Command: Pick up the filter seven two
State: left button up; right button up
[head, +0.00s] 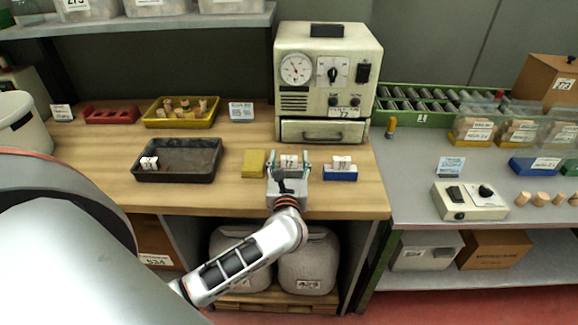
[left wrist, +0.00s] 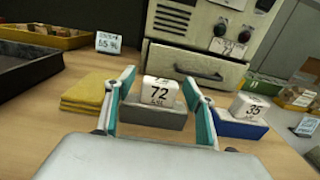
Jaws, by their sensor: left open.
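The filter seven two (left wrist: 161,92) is a small white block marked 72. In the left wrist view it sits in a grey holder (left wrist: 152,116) on the wooden bench. In the head view the filter (head: 289,161) shows just beyond my left gripper (head: 288,172). My left gripper also shows in the left wrist view (left wrist: 160,102), open, its teal-lined fingers on either side of the holder and filter. I cannot tell whether the fingers touch them. My right gripper is not in view.
A blue holder (left wrist: 238,124) with a white block marked 35 (left wrist: 250,107) stands close on the right. Yellow cloths (left wrist: 85,93) lie close on the left. A dark tray (head: 178,174) with another small white block is farther left. The cream machine (head: 325,75) stands behind.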

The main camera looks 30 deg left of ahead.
pick_arm(q)
jog(key=c, duration=1.2)
